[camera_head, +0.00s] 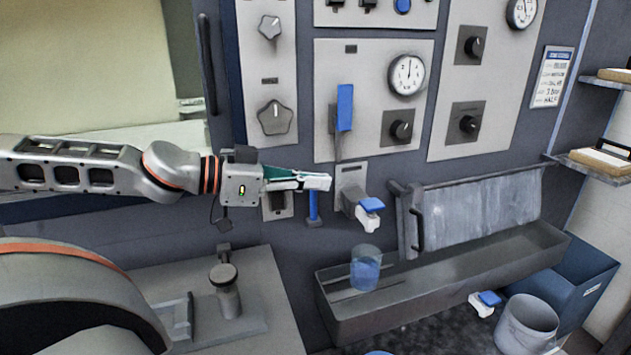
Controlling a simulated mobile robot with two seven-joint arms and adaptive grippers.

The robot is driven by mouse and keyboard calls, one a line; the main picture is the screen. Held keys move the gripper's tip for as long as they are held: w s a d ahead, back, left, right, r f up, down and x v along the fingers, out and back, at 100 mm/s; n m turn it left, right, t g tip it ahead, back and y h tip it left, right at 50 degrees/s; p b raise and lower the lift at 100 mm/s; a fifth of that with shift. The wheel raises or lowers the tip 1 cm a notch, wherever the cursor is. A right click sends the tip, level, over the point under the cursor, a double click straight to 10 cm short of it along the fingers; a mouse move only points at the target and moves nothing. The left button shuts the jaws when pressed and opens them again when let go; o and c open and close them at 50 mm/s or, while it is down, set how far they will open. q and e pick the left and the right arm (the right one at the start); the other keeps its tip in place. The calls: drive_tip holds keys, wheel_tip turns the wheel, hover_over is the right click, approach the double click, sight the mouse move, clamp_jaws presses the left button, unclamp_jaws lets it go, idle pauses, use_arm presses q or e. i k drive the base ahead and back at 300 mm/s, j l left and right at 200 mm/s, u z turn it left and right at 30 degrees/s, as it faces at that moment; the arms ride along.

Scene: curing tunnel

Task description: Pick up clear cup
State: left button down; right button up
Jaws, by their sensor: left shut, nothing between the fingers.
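The clear cup (366,268) is a see-through tumbler with a bluish lower part. It appears upright at the left end of the long grey trough, near the trough's back edge. I cannot tell what it rests on. My left gripper (318,182) reaches in from the left, above and to the left of the cup and apart from it. Its fingers are shut and empty, in front of the machine's panel near a blue handle (313,207). My right gripper does not show.
The grey trough (350,325) runs below the panel. A white-and-blue fitting (369,213) juts out above the cup. A grey bucket (526,325), a blue bin (585,278) and another white-and-blue piece (485,302) are at lower right.

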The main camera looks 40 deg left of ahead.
sight(365, 260)
drive_tip(key=k+l, duration=0.8)
drive_tip(key=l, duration=0.1)
